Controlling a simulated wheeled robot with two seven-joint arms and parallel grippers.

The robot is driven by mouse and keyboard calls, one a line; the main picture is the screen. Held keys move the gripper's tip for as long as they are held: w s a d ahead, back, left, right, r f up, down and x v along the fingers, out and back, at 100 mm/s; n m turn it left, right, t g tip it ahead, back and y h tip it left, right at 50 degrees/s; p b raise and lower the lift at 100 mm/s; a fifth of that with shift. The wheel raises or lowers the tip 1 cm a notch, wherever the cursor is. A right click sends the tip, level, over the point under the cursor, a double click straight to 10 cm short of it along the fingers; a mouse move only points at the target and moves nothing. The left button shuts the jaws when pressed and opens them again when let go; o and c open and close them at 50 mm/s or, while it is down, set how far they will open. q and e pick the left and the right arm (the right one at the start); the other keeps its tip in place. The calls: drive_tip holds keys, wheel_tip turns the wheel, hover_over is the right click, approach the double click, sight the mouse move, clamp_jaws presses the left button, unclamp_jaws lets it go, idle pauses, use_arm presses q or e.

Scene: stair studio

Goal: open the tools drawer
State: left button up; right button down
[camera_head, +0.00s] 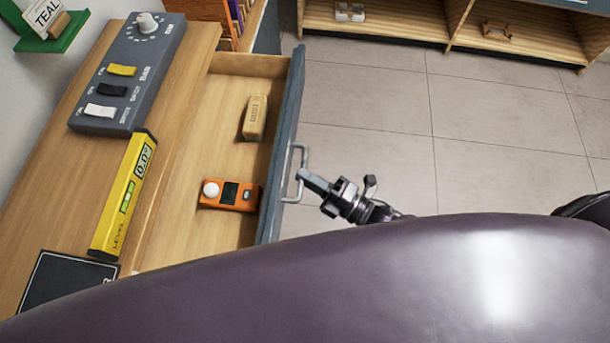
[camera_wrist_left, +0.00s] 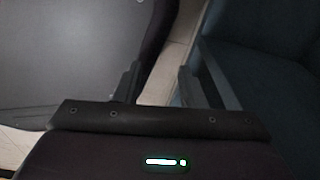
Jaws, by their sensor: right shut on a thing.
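The drawer (camera_head: 281,150) stands pulled out from the wooden cabinet, with its inside in view. It has a blue-grey front and a pale metal bar handle (camera_head: 291,190). An orange device (camera_head: 249,198) with a white dome and a tan block (camera_head: 255,118) lie in it. My right gripper (camera_head: 303,176) is shut on the handle from the outer side. In the left wrist view my left gripper (camera_wrist_left: 160,88) is open and empty, near a blue-grey surface. I cannot read any drawer label.
On the counter are a grey control panel (camera_head: 100,112), a yellow level (camera_head: 108,220) and a dark square (camera_head: 45,285). Wooden shelves (camera_head: 400,18) stand at the back. The tiled floor (camera_head: 430,120) between is clear.

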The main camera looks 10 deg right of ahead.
drive_tip(key=c, duration=1.5)
unclamp_jaws()
use_arm(q)
drive_tip(key=shift+w+d+b, duration=0.2)
drive_tip(key=shift+w+b, duration=0.2)
drive_tip(key=shift+w, duration=0.1)
use_arm(e)
drive_tip(key=v, duration=0.7)
drive_tip(key=shift+s+d+f, duration=0.1)
drive_tip(key=shift+s+d, duration=0.15)
drive_tip(key=shift+d, duration=0.1)
